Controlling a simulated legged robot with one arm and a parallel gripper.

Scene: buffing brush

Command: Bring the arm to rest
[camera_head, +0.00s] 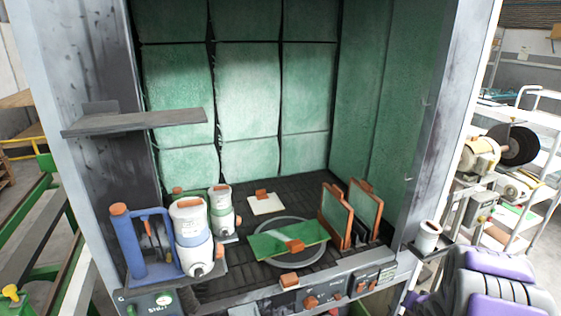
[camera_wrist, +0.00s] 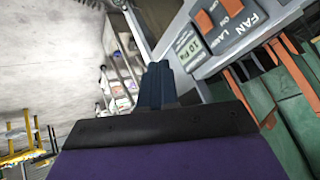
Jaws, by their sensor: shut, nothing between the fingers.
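My gripper (camera_wrist: 157,85) shows in the wrist view as dark blue fingers closed together beyond a black and purple body. It holds nothing. In the head view, purple and grey parts of my arm (camera_head: 493,285) sit at the lower right, outside the booth and to the right of its front. I cannot make out the fingers there. In the wrist view, a grey control panel (camera_wrist: 228,40) with orange switches lies up and to the right of the fingers, apart from them in the picture.
The green-padded booth (camera_head: 246,80) holds a green plate (camera_head: 270,243) on a round turntable (camera_head: 312,262), and orange-edged panels (camera_head: 337,215). A blue holder (camera_head: 130,245) and white canisters (camera_head: 190,235) stand at its front left.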

